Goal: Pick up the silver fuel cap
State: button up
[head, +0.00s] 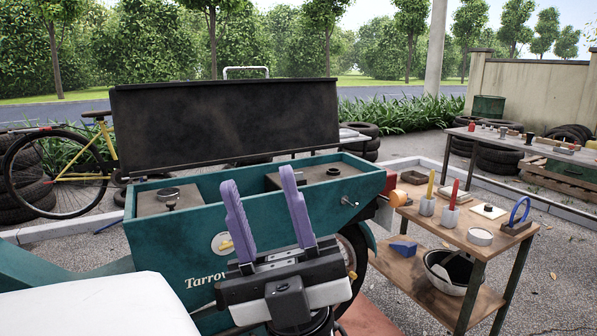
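My gripper (260,178) is in the lower middle of the head view, its two purple fingers pointing up and away. The fingers are wide apart with nothing between them. A round, silver-grey piece (168,193) sits on the left part of the cart's top. A round, flat silver piece (480,236) lies on the wooden side table at right. I cannot tell for sure which of these is the silver fuel cap. My gripper touches neither.
The cart's dark lid (225,125) stands raised behind its top. A small dark round piece (333,171) sits at the top's right. The side table (450,232) holds cups with red and yellow handles, a blue ring and a small tray.

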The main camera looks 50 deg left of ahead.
aim_at(168, 194)
jog(key=u, duration=1.35)
